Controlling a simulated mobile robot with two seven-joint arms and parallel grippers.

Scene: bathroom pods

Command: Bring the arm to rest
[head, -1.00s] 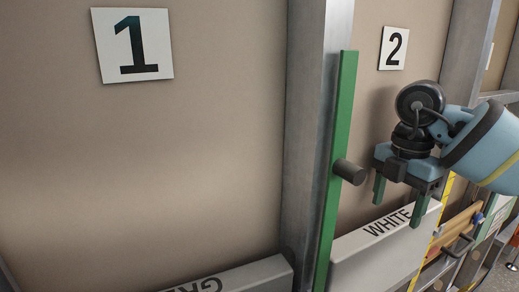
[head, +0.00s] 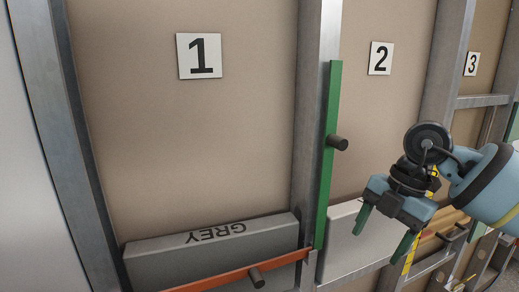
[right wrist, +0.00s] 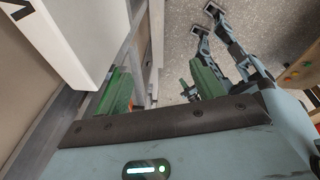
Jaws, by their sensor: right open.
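My right gripper (head: 383,233) is at the right of the head view, in front of the bay marked 2. Its green fingers are apart and point down, with nothing between them. In the right wrist view the two green fingers (right wrist: 160,88) also stand apart, with floor seen between them. The gripper is apart from the green bar (head: 328,175) with its dark knob (head: 338,142), which stands upright to its left. My left gripper is not in view.
A grey block marked GREY (head: 205,242) sits low in bay 1 behind an orange bar (head: 225,278) with a knob (head: 257,278). A white block (head: 340,245) sits in bay 2, partly hidden by my gripper. Metal posts (head: 312,110) divide the bays.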

